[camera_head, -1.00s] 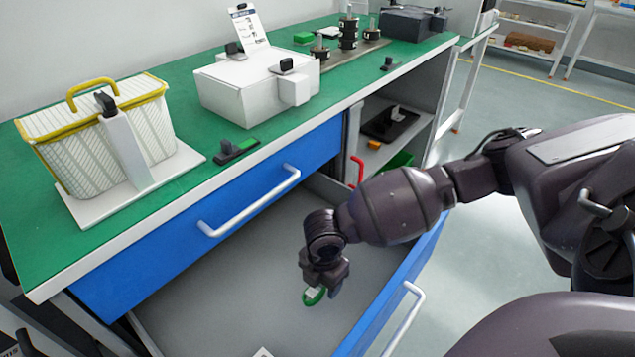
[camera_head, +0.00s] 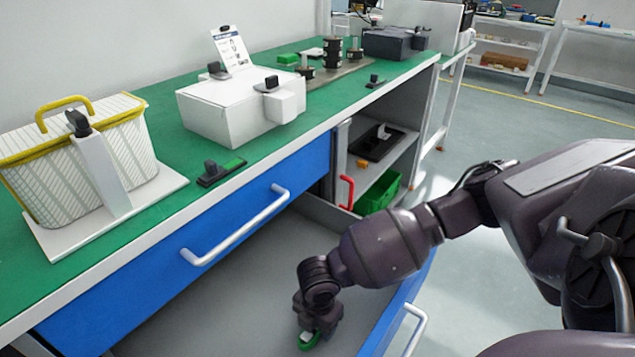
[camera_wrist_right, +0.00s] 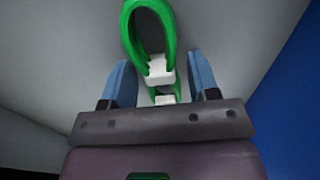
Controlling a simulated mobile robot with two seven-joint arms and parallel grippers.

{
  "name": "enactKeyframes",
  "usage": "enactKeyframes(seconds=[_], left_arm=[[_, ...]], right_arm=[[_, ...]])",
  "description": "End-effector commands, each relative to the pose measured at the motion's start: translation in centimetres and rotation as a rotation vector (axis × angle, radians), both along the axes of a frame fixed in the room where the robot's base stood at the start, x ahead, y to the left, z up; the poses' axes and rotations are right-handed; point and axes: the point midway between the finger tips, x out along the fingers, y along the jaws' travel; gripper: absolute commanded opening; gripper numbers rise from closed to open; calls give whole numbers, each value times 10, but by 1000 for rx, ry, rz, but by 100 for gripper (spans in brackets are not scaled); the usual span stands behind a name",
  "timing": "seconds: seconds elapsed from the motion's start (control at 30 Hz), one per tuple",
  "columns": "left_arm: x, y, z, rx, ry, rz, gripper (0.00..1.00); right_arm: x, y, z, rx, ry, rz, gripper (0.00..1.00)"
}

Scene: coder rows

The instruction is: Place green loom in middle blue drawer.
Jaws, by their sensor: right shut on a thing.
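The green loom (camera_head: 307,342) is a small green loop with white connectors. In the right wrist view the loom (camera_wrist_right: 150,30) sticks out beyond the fingers, with its white part between them. My right gripper (camera_head: 316,330) points down, shut on the loom, and holds it inside the open blue drawer (camera_head: 225,300). Whether the loom touches the drawer's grey floor I cannot tell. The drawer's blue front with a pale handle (camera_head: 410,330) is pulled out below a closed blue drawer (camera_head: 232,218). My left gripper is not in view.
The green worktop above carries a white-and-yellow basket (camera_head: 85,165), a white box (camera_head: 235,105) and several black spools (camera_head: 332,52). A green bin (camera_head: 378,195) and a red handle (camera_head: 346,192) are beyond the drawer. The drawer floor around the gripper looks clear.

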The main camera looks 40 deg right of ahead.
Motion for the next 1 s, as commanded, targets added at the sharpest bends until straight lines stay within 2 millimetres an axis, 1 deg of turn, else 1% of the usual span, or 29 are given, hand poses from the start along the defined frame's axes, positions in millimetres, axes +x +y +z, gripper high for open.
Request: enactKeyframes(seconds=[0.03, 0.07, 0.2, 0.47, 0.57, 0.67, 0.73, 0.8, 1.0], left_arm=[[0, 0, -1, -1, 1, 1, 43], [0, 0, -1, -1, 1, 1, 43], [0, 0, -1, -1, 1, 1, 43], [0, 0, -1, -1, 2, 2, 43], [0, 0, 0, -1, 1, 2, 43], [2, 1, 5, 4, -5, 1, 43], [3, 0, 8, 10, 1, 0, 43], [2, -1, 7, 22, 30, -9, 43], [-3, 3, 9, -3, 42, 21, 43]], right_arm=[[0, 0, -2, 1, 1, 0, 30], [0, 0, -2, 1, 1, 0, 58], [0, 0, -2, 0, 1, 0, 79], [0, 0, -1, 0, 1, 0, 80], [0, 0, 3, -1, 0, 0, 80], [2, 0, 15, 0, -6, 0, 80], [3, 0, 28, 0, -10, 0, 80], [3, -1, 43, 0, -12, 0, 80], [3, 0, 83, 0, -13, 0, 80]])
